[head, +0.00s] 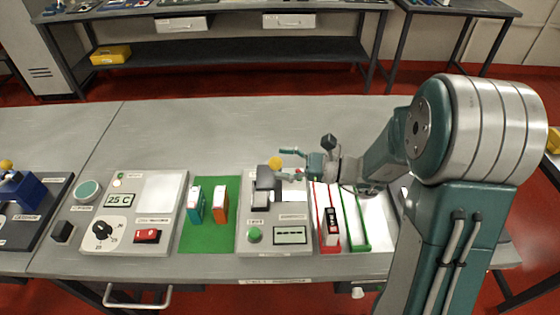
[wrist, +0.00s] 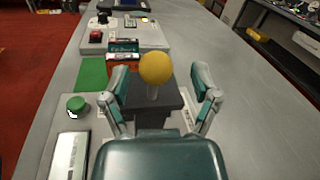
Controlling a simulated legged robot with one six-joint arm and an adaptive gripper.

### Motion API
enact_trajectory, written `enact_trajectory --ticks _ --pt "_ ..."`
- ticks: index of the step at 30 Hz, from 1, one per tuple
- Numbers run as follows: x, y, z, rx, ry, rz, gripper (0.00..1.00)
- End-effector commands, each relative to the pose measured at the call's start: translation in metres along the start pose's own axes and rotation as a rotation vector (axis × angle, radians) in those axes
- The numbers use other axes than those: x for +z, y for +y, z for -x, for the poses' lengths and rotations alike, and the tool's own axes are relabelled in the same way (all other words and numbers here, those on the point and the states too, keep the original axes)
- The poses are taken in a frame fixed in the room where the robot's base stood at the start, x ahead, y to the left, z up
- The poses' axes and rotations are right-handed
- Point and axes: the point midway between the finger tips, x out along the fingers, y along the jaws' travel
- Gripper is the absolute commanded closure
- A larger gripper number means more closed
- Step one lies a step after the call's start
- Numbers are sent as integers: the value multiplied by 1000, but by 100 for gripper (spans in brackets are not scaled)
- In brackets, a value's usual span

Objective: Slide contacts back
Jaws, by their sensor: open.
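The contact slider is a dark block (wrist: 152,105) with a yellow ball knob (wrist: 156,67) on a short pale stem. In the head view the yellow knob (head: 275,163) stands at the back of the tester panel (head: 243,243), above the dark contact block (head: 264,180). My gripper (wrist: 160,78) is open, with one finger on each side of the knob and a gap visible on both sides. In the head view my gripper (head: 291,165) reaches in from the right, at the knob. The block's lower part is hidden behind my gripper in the wrist view.
The tester has a green button (head: 254,234) and a display (head: 290,235). A teal battery (head: 194,205) and an orange battery (head: 220,204) stand on a green mat (head: 205,240) to the left. A red tray (head: 319,196) holds a dark battery (head: 331,225); the green tray (head: 365,247) looks empty.

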Motion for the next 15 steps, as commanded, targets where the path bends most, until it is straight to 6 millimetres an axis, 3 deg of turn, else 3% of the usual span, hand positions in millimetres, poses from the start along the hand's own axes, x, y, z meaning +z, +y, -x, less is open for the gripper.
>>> enact_trajectory --ticks 4,10,11,15 --pt "0 2 -10 3 3 1 22" --pt "0 1 -8 2 2 0 22" --pt "0 1 -8 2 1 0 26" --pt "0 0 -6 1 -1 0 89"
